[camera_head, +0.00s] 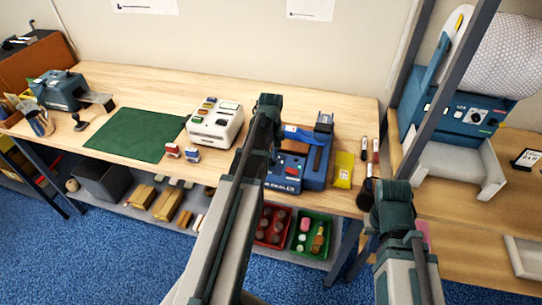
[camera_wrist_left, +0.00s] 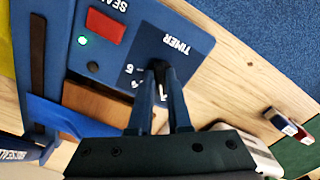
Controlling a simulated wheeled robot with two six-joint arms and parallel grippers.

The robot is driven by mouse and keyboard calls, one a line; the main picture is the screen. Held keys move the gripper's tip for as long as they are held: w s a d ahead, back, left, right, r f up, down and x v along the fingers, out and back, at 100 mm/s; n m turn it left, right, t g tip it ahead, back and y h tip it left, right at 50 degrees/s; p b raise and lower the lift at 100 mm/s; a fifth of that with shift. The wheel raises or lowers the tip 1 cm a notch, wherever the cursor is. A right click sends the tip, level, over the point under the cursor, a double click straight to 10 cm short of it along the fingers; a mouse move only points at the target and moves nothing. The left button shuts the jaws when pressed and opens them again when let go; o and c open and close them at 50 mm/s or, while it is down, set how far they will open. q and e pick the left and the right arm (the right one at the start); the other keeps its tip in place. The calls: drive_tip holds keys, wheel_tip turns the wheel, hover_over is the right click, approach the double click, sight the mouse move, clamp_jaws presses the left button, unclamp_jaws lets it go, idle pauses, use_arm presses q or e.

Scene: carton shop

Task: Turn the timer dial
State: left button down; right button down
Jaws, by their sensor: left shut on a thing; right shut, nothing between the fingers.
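The blue sealer (camera_head: 318,165) stands on the wooden bench in the head view, its front panel facing me. In the left wrist view its panel (camera_wrist_left: 178,25) carries the word TIMER beside a small black timer dial (camera_wrist_left: 159,66). My left gripper (camera_wrist_left: 163,76) has its two fingers closed on the dial. In the head view my left arm covers the dial and the fingers. My right arm's wrist shows at the lower right of the head view, but its fingers do not show.
A red button (camera_wrist_left: 104,27) and a lit green lamp (camera_wrist_left: 83,40) are on the sealer panel. A white device (camera_head: 215,123) and a green mat (camera_head: 138,134) lie to the left. A yellow packet (camera_head: 343,170) and several markers are right of the sealer.

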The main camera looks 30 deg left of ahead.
use_arm(q)
drive_tip(key=m, duration=0.7)
drive_tip(key=shift+s+a, duration=0.1)
drive_tip(key=m, duration=0.6)
drive_tip(key=shift+a+m, duration=0.1)
drive_tip(key=shift+m, duration=0.2)
idle(0.4)
drive_tip(key=c, duration=0.9)
unclamp_jaws()
drive_tip(key=shift+o, duration=0.2)
drive_tip(key=shift+r, duration=0.1)
wheel_tip(320, 180, up, 14)
drive_tip(key=p, duration=1.3)
drive_tip(key=shift+f+p, duration=0.2)
drive_tip(key=shift+p, duration=0.2)
